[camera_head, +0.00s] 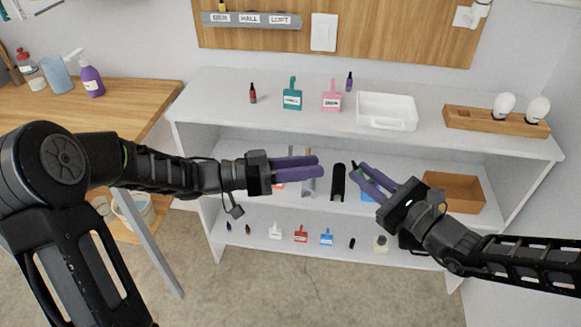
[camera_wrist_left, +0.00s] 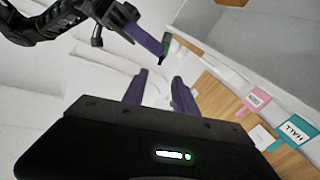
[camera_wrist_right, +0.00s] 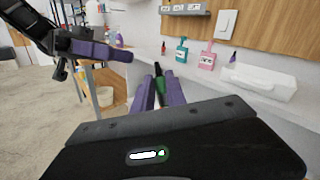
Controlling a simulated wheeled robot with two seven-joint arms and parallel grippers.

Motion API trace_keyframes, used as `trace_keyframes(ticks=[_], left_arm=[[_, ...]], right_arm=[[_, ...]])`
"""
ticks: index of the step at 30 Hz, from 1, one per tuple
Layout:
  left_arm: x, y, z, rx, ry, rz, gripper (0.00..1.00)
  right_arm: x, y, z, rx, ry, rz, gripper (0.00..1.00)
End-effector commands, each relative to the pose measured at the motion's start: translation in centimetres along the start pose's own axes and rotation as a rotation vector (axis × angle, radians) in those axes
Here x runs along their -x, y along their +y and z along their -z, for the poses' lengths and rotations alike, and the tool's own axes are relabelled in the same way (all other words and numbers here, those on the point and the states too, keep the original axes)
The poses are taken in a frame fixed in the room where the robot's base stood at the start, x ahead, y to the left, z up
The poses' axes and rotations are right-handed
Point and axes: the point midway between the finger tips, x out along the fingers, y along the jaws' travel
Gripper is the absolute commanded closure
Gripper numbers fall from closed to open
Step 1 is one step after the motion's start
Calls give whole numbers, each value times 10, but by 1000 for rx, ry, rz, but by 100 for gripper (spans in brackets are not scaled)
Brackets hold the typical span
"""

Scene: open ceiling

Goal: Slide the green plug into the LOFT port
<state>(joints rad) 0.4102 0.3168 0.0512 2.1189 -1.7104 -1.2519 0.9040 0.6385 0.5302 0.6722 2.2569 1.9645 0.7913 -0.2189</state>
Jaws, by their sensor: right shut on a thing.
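The green plug (camera_head: 356,170), with a black tip, is held between the purple fingers of my right gripper (camera_head: 360,174). Its green body (camera_wrist_right: 160,87) shows between the fingers in the right wrist view, tip pointing away. It also shows in the left wrist view (camera_wrist_left: 172,48). The grey port strip (camera_head: 240,26) is on the wooden wall board, with several white labels. The LOFT label (camera_head: 280,20) is the rightmost; its port opening cannot be made out. My right gripper is well below and right of the strip. My left gripper (camera_head: 320,166) is open and empty, left of the right one.
The white shelf top (camera_head: 215,105) carries a red bottle (camera_head: 253,94), teal tag (camera_head: 292,97), pink tag (camera_head: 332,98), purple bottle (camera_head: 349,82), white tray (camera_head: 386,111) and wooden bulb holder (camera_head: 490,122). A white switch plate (camera_head: 323,32) is right of the strip.

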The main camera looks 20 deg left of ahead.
Motion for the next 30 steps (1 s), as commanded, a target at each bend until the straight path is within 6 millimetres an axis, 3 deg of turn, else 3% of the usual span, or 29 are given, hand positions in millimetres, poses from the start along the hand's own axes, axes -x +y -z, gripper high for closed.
trace_keyframes(ticks=[6,12,24,30], left_arm=[[-42,1,0,1,0,-3,66],[-68,0,0,-1,-1,-1,66],[-76,0,0,0,0,0,66],[-75,0,0,0,0,0,81]], right_arm=[[0,0,0,0,0,0,100],[0,0,0,0,0,0,100],[0,0,0,0,0,0,100],[0,0,0,0,0,0,100]])
